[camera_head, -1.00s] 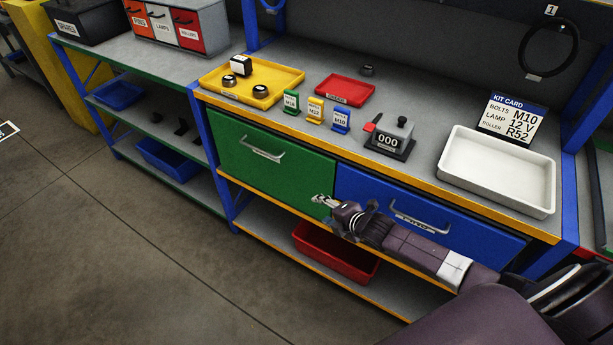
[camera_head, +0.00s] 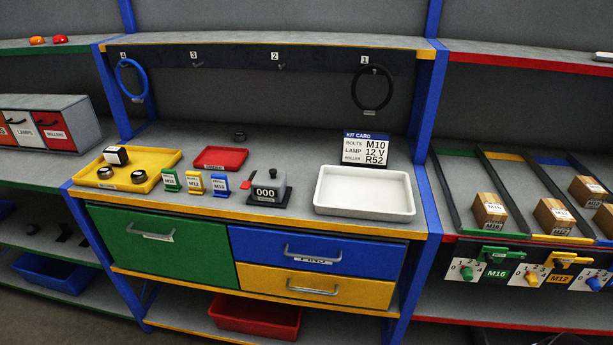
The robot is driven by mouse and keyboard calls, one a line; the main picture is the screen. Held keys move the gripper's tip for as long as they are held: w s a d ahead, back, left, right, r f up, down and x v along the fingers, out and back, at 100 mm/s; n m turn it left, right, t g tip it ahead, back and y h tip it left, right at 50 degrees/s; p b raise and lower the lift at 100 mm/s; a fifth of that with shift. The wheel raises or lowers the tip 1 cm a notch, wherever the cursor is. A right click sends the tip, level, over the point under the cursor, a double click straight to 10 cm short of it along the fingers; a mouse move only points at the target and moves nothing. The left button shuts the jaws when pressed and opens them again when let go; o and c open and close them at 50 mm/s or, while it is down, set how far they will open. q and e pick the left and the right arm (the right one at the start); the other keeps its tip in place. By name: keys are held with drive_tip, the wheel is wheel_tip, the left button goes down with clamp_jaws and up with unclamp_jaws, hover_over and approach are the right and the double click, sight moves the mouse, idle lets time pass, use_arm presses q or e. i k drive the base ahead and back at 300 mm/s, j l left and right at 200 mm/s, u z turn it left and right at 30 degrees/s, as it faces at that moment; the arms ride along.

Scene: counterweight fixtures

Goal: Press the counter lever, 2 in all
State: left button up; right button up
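The counter (camera_head: 267,192) is a small grey box on a dark base, standing on the workbench top between the blue tag and the white tray. Its display reads 000. A red lever (camera_head: 246,183) sticks out at its left side, and a dark knob tops the box. Neither of my grippers shows in the head view now, so whether they are open or shut is hidden.
A white tray (camera_head: 365,207) stands right of the counter, with a kit card (camera_head: 366,149) behind it. Green, yellow and blue tags (camera_head: 219,186) stand to its left, near a red tray (camera_head: 221,169) and a yellow tray (camera_head: 166,158). Closed drawers (camera_head: 316,253) lie below.

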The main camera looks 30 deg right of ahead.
sight(246, 185)
drive_tip(key=i+z, duration=0.25)
drive_tip(key=z, duration=0.2)
drive_tip(key=i+j+z, duration=0.2)
drive_tip(key=z, duration=0.3)
drive_tip(key=i+j+z, duration=0.2)
drive_tip(key=z, duration=0.25)
